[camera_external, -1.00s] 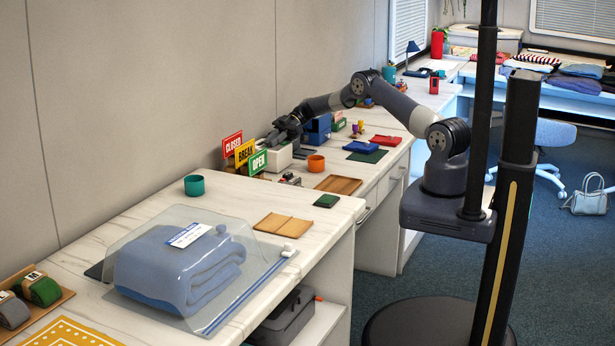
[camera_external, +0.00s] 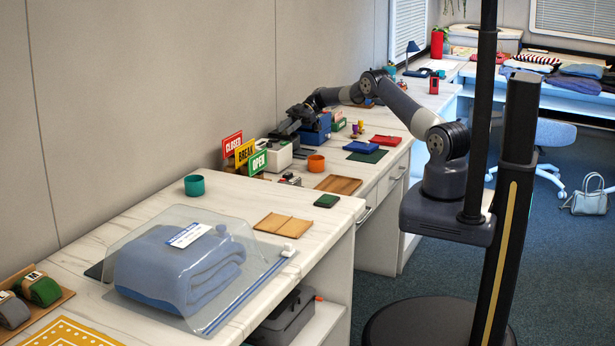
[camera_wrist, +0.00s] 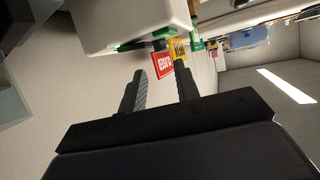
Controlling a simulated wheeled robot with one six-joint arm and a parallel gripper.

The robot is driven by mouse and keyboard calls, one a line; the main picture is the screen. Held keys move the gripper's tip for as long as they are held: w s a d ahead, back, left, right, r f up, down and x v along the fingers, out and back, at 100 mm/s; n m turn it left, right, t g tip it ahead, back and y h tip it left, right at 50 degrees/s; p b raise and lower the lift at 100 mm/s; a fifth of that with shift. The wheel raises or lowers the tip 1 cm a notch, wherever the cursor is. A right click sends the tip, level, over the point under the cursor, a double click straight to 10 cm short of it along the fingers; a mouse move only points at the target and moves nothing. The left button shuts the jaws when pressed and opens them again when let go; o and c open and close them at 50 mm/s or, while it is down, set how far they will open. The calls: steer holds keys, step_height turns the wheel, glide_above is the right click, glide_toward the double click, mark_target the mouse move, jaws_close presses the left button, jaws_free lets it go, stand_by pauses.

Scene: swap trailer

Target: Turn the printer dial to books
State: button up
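A small white box-shaped device (camera_external: 274,156), which looks like the printer, stands on the counter near the wall, behind the signs. In the wrist view a pale box (camera_wrist: 118,22) fills the upper part, probably the same device. I cannot make out a dial or its labels in either view. My gripper (camera_external: 279,133) is just above the device in the external view. In the wrist view my gripper (camera_wrist: 160,72) has its two fingers spread apart with nothing between them, just below the pale box. I cannot tell whether a finger touches it.
Red, yellow and green signs (camera_external: 245,153) stand beside the device. A blue box (camera_external: 317,129) and an orange cup (camera_external: 316,163) are close on its right. A teal cup (camera_external: 194,185) and a bagged blue blanket (camera_external: 180,265) lie nearer. Bare counter shows between them.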

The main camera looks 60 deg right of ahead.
mark_target(274, 145)
steer(key=shift+v, duration=1.5)
steer(key=shift+a, duration=0.15)
steer(key=p+x, duration=0.1)
steer(key=x, duration=0.9)
steer(key=shift+a+f, duration=0.1)
steer(key=shift+a, duration=0.05)
steer(key=shift+p, duration=0.4)
steer(key=shift+w+a+f, duration=0.1)
steer(key=shift+f, duration=0.1)
